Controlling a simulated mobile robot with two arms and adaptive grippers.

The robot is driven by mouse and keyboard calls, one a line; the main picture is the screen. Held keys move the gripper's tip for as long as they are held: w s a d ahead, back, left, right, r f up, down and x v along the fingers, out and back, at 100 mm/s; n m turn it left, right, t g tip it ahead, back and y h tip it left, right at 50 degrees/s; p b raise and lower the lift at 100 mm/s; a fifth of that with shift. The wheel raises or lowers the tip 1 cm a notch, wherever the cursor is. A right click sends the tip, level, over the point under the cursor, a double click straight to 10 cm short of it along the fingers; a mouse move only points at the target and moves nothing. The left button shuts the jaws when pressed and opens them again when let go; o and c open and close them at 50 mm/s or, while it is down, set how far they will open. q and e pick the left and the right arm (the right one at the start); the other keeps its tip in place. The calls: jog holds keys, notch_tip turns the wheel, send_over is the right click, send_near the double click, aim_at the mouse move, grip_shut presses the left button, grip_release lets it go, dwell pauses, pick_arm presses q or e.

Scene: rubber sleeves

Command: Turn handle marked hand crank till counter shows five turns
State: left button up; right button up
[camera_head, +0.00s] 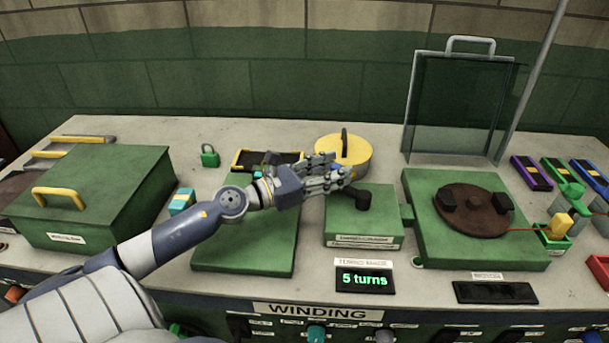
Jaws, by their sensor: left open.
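The counter (365,280) is a black display with green digits reading "5 turns". Behind it stands a green block (365,228) with small labels on its front, too blurred to read surely. A dark crank handle with a knob (363,199) sits on top of this block. My left gripper (340,173) is open, with its fingers over the back left of the block, near the handle. Whether a finger touches the handle cannot be told. The gripper partly covers the handle's left end. My right gripper is not in view.
A green box (100,185) with a yellow handle stands at left. A yellow round drum (350,150) is behind the gripper. A brown disc on a green base (430,250) and a clear upright shield (458,110) stand at right. A green padlock (210,156) lies behind.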

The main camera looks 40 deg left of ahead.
pick_arm(q)
jog(key=v, duration=1.1)
jog(key=shift+d, duration=0.1)
dwell(2.5)
